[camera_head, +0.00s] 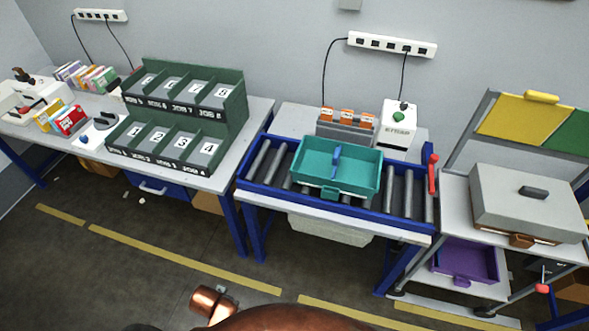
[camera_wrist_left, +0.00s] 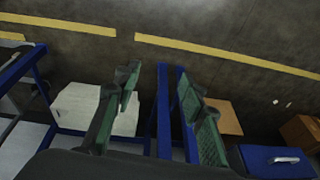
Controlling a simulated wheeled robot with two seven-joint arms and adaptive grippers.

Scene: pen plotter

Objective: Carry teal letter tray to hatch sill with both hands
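The teal letter tray (camera_head: 315,175) sits on the roller conveyor (camera_head: 405,190) in the middle of the head view. It is a shallow open box with a blue upright piece (camera_head: 337,160) in it and a tab on its front side. My left gripper (camera_wrist_left: 160,85) shows only in the left wrist view; its green-padded fingers are apart with nothing between them. Floor and blue table legs show beyond the fingers, and the tray does not show there. My right gripper is in neither view. I cannot identify a hatch sill.
Left of the conveyor stands a table with green numbered sorting bins (camera_head: 190,95). To the right is a cart with a grey lidded box (camera_head: 528,200) and a purple tray (camera_head: 465,262) below. A red lever (camera_head: 433,175) stands at the conveyor's right end. The floor in front is clear.

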